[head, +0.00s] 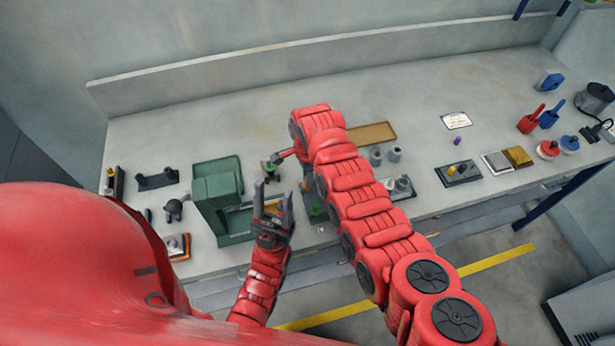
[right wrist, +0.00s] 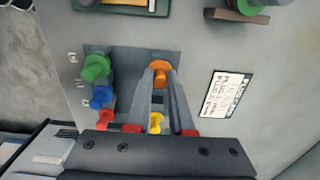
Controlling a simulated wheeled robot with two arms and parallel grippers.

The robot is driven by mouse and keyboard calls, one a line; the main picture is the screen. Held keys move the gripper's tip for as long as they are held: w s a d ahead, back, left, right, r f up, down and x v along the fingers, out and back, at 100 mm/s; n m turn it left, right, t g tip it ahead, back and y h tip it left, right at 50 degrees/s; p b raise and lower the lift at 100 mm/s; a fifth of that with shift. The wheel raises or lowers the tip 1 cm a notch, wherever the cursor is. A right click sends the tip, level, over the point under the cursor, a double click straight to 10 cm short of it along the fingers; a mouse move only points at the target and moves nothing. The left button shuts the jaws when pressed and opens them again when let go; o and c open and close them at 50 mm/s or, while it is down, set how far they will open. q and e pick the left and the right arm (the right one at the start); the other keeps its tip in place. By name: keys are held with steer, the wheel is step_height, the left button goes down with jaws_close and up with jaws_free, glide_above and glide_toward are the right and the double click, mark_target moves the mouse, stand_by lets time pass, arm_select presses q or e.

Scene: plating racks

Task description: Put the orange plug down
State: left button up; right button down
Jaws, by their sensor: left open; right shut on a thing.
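The orange plug (right wrist: 160,69) is between the fingertips of my right gripper (right wrist: 160,80), which is shut on it. It is over a dark grey rack plate (right wrist: 125,61); I cannot tell whether its lower end touches the plate. Green (right wrist: 96,67), blue (right wrist: 101,97) and red (right wrist: 105,120) plugs stand in a row left of the fingers. A yellow plug (right wrist: 155,121) shows between the fingers, nearer the wrist. In the head view my right arm largely hides this spot. My left gripper (head: 273,190) is open and empty, in front of the bench beside the green box.
A printed card (right wrist: 226,93) lies right of the rack plate. In the head view a green box (head: 215,190), a brown tray (head: 372,133) and grey cylinders (head: 394,154) stand around my arms. The bench's back strip (head: 240,120) is clear.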

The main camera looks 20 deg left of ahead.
steer(key=shift+f, duration=0.35)
steer(key=c, duration=0.8)
jaws_free()
steer(key=shift+r, duration=0.1)
steer(key=shift+r, duration=0.3)
steer(key=shift+r+p, duration=0.5)
steer(key=shift+p, duration=0.2)
steer(key=shift+b, duration=0.65)
step_height(320, 180, up, 5)
steer(key=shift+w+f+b, duration=0.1)
steer(key=shift+f+b, duration=0.1)
steer(key=shift+b, duration=0.95)
step_height(320, 180, up, 7)
steer(key=p, duration=0.2)
steer(key=shift+s+f, duration=0.2)
